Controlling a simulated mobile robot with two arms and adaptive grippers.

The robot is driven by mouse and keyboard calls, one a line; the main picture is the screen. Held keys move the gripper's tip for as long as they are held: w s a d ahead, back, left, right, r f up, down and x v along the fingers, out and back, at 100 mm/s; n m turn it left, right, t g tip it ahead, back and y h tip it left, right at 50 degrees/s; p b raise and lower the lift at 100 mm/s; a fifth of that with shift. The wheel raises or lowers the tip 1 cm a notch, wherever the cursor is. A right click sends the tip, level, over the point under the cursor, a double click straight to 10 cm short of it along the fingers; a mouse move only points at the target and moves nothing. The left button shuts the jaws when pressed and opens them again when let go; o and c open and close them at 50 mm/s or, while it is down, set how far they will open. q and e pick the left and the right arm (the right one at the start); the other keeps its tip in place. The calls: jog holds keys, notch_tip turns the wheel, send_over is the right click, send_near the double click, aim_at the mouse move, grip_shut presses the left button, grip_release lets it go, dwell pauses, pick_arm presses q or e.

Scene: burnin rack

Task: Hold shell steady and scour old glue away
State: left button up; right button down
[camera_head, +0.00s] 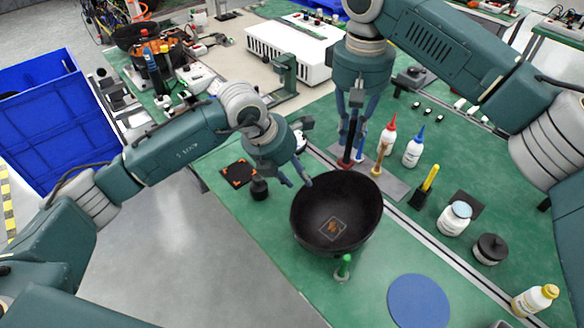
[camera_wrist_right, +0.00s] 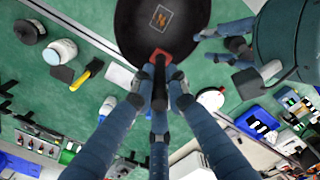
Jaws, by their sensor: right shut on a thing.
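The shell is a dark round bowl (camera_head: 337,235), open side up on the green bench; the right wrist view shows it at the top (camera_wrist_right: 135,30). A square patch with brown residue (camera_head: 333,228) lies on its inner bottom. My left gripper (camera_head: 299,184) is at the shell's far left rim, fingers apart, with nothing visible between them; whether a fingertip touches the rim is unclear. My right gripper (camera_head: 351,125) points down behind the shell, shut on a dark-handled tool with a red end (camera_wrist_right: 160,75). The tool stands upright at the grey holder, apart from the shell.
The grey holder plate (camera_head: 397,187) carries a blue tool (camera_head: 362,143) and a wooden-handled one (camera_head: 379,158). Red-capped (camera_head: 388,135) and blue-capped (camera_head: 413,150) bottles stand behind. A green post (camera_head: 343,267) stands before the shell; a blue disc (camera_head: 418,300) lies to the right.

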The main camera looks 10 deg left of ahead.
aim_at(307, 189)
pick_arm(q)
jog(key=x, duration=0.8)
jog(key=shift+d+f, duration=0.15)
jog(key=shift+f, duration=0.05)
grip_shut()
dwell(0.9)
